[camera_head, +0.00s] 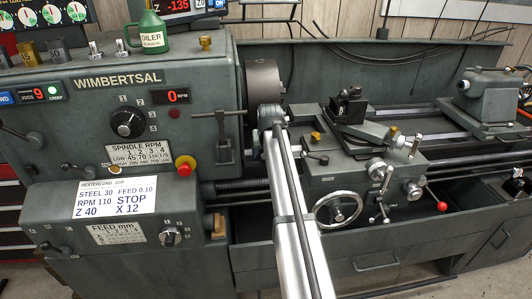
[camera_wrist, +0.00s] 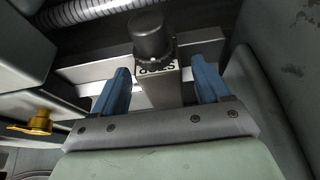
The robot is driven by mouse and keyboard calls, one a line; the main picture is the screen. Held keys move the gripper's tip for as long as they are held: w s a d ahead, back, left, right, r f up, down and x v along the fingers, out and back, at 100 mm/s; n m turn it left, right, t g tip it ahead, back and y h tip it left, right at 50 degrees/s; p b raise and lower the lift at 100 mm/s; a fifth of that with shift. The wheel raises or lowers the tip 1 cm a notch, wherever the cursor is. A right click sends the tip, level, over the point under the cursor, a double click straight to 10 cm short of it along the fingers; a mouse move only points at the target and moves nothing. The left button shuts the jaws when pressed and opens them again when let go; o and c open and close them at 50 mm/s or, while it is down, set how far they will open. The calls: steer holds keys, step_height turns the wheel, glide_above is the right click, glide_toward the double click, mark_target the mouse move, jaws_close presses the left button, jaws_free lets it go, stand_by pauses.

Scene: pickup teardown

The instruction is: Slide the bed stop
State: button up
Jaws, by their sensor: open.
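The bed stop (camera_wrist: 164,86) shows in the wrist view as a metal block with a black round knob (camera_wrist: 150,37) on top and a partly hidden label. It sits on a pale metal rail (camera_wrist: 95,68). My gripper (camera_wrist: 160,68) is open, with one blue finger on each side of the block and a visible gap on both sides. Nothing is held. In the head view my arm stands in front of the lathe, and I cannot make out the gripper or the stop there.
The lathe carriage (camera_head: 355,190) with its handwheel (camera_head: 338,209) stands right of my arm. The headstock (camera_head: 100,110) and a card reading "STOP X 12" (camera_head: 114,197) are at left. In the wrist view, a ribbed screw (camera_wrist: 85,10) runs behind and a brass knob (camera_wrist: 38,121) is at left.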

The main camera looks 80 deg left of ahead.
steer(key=shift+a+f, duration=0.2)
steer(key=shift+f, duration=0.2)
steer(key=shift+c, duration=0.4)
jaws_close()
steer(key=w, duration=0.7)
steer(key=shift+w, duration=0.3)
steer(key=shift+c, duration=1)
jaws_free()
steer(key=shift+w, duration=0.1)
steer(key=shift+o, duration=1.4)
